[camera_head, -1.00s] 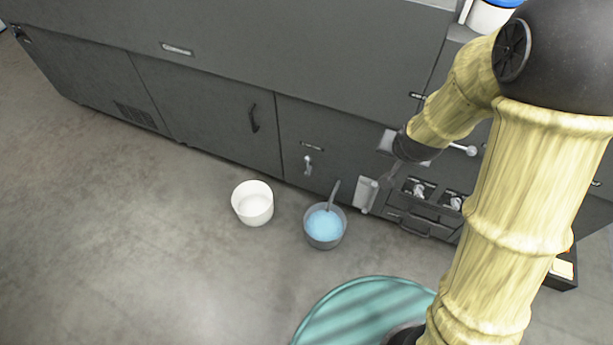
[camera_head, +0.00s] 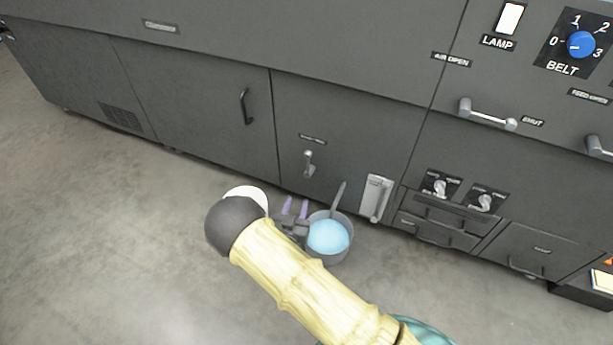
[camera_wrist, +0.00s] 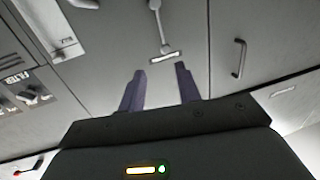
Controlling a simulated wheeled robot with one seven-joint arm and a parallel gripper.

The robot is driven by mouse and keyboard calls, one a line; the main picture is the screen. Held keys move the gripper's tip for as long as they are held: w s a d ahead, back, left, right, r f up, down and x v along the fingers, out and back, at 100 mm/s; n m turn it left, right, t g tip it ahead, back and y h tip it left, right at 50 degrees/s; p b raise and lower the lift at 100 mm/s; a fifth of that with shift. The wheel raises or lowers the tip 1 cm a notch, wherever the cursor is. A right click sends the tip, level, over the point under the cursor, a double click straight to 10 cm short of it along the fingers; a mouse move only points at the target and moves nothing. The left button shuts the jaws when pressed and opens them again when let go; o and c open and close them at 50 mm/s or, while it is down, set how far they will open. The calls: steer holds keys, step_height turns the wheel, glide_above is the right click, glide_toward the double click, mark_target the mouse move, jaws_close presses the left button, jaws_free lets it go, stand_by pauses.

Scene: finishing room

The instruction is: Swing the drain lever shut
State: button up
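A small metal lever (camera_head: 308,163) with a rounded knob sits on a grey cabinet front, below a small label (camera_head: 312,139) too small to read. It looks like the drain lever and hangs roughly downward. In the wrist view the lever (camera_wrist: 160,22) and its label (camera_wrist: 165,56) lie beyond my fingertips, in line with the gap. My gripper (camera_head: 296,204) has two purple fingers spread apart with nothing between them. It is low in front of the cabinet, below the lever in the picture, and apart from it. The fingers also show in the wrist view (camera_wrist: 160,72).
A grey pot of blue liquid (camera_head: 328,237) with a handle sticking out stands right beside my gripper. A plate with another lever (camera_head: 377,198) is to the right. Open floor lies left.

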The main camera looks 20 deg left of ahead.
mark_target(308, 162)
steer(key=shift+s+a+f, duration=0.15)
steer(key=shift+s+f, duration=0.15)
steer(key=shift+s, duration=0.15)
steer(key=w+b, duration=0.2)
steer(key=w, duration=0.3)
steer(key=w+a+b, duration=0.1)
steer(key=w+b, duration=0.1)
steer(key=w, duration=0.3)
steer(key=w+a+b, duration=0.1)
steer(key=w+b, duration=0.2)
steer(key=w, duration=0.3)
steer(key=shift+f, duration=0.2)
steer(key=shift+w+r, duration=0.15)
steer(key=shift+w, duration=0.5)
jaws_close()
